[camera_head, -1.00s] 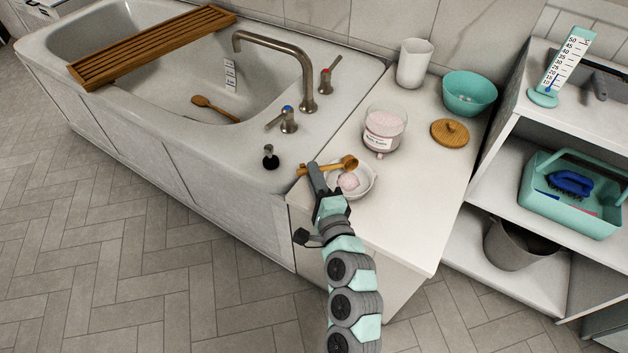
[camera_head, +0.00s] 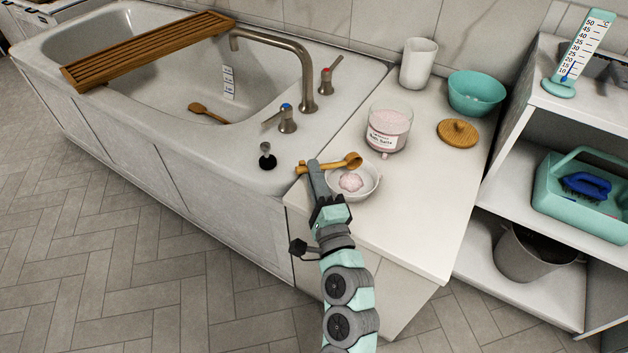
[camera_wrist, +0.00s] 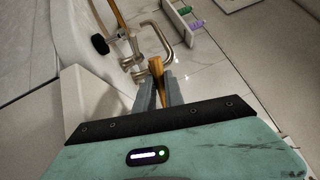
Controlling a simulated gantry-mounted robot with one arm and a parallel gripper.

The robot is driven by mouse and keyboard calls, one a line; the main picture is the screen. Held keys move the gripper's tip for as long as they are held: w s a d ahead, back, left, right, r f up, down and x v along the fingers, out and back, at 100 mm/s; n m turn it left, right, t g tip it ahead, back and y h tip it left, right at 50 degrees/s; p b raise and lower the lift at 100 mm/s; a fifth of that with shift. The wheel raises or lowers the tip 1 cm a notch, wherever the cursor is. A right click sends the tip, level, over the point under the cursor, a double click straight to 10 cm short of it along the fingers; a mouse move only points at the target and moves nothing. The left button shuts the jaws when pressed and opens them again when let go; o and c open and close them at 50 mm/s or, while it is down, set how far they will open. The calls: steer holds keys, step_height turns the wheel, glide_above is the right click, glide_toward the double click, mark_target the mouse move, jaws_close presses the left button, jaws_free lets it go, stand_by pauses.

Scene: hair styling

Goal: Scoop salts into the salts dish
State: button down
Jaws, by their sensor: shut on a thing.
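My gripper (camera_head: 314,168) is shut on the handle of a wooden scoop (camera_head: 350,160), just above the near left part of the counter. In the wrist view the scoop's handle (camera_wrist: 156,77) stands between the two grey fingers. The scoop's bowl end points right, over the back rim of the white salts dish (camera_head: 369,188). A small pile of pink salts (camera_head: 351,183) lies in the dish. The glass salts jar (camera_head: 388,128), with a white label and pink salts inside, stands behind the dish. Whether the scoop holds salts is too small to tell.
A round wooden lid (camera_head: 458,133), a teal bowl (camera_head: 477,93) and a white cup (camera_head: 418,63) stand farther back on the counter (camera_head: 425,200). The bathtub (camera_head: 180,125) with its tap is to the left. The counter's front right is clear.

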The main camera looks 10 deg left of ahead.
steer(key=shift+f+t+b, duration=0.1)
steer(key=shift+t+b, duration=0.4)
steer(key=shift+b, duration=0.9)
step_height(320, 180, up, 5)
steer(key=p, duration=0.4)
stand_by(0.5)
